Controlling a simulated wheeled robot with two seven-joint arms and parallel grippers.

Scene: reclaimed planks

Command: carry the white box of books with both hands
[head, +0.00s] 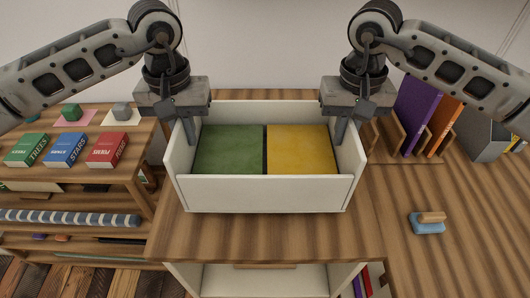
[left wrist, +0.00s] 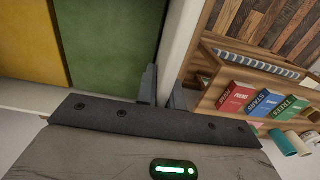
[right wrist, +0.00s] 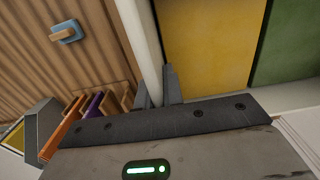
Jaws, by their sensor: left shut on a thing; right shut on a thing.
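The white box (head: 262,194) holds a green book (head: 230,150) and a yellow book (head: 300,150) side by side. It is over the wooden cabinet top (head: 250,235); I cannot tell whether it touches the wood. My left gripper (head: 189,130) is shut on the box's left wall, and the left wrist view shows its fingers (left wrist: 163,92) on both sides of that wall. My right gripper (head: 341,132) is shut on the right wall, with its fingers (right wrist: 158,90) around it in the right wrist view.
At left, a shelf holds green (head: 27,149), blue (head: 65,149) and red (head: 106,150) books. At right, a wooden top carries a rack with purple (head: 418,108) and orange (head: 444,122) books, a grey holder (head: 484,138) and a blue brush (head: 428,223). The front right is otherwise clear.

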